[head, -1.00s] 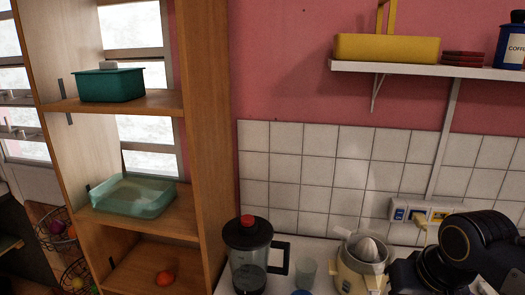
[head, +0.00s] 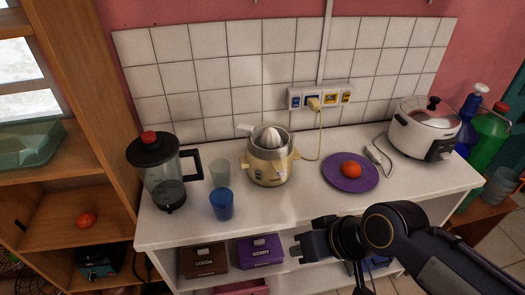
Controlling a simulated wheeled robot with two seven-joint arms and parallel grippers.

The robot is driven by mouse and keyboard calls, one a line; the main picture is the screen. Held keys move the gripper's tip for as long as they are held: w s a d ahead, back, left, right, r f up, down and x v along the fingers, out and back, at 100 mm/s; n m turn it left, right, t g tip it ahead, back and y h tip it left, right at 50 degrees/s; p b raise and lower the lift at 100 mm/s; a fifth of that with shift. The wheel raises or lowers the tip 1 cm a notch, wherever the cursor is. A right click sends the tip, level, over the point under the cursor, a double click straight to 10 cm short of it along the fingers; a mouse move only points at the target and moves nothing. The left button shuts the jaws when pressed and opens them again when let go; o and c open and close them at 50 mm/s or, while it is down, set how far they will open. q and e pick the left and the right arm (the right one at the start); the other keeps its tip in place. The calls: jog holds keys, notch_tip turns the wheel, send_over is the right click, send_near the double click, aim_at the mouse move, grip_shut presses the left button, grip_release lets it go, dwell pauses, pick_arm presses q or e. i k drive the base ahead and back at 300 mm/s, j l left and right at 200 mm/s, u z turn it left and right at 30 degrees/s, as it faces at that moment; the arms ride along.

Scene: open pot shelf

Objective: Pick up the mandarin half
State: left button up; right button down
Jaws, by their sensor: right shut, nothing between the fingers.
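A round orange fruit piece (head: 351,169), which looks like the mandarin half, lies on a purple plate (head: 339,184) on the white counter, right of the juicer. Its cut face cannot be made out. A second small orange-red fruit (head: 86,220) sits on the lower wooden shelf at the left. My right gripper (head: 299,247) is shut and empty, in front of the counter's front edge, below and left of the plate, with its fingers pointing left. My left gripper is not in view.
On the counter stand a blender (head: 165,180), a clear cup (head: 220,173), a blue cup (head: 221,204), a juicer (head: 268,160) and a white cooker (head: 420,130). A corded grey device (head: 375,154) lies by the plate. Boxes sit on the shelf below. The counter's front right is clear.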

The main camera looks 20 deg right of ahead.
aim_at(350, 169)
jog(key=z, duration=1.65)
jog(key=i+u, duration=0.25)
jog(key=u, duration=0.2)
jog(key=i+l+u, duration=0.2)
jog(key=u, duration=0.3)
jog(key=i+l+u, duration=0.2)
jog(key=u, duration=0.25)
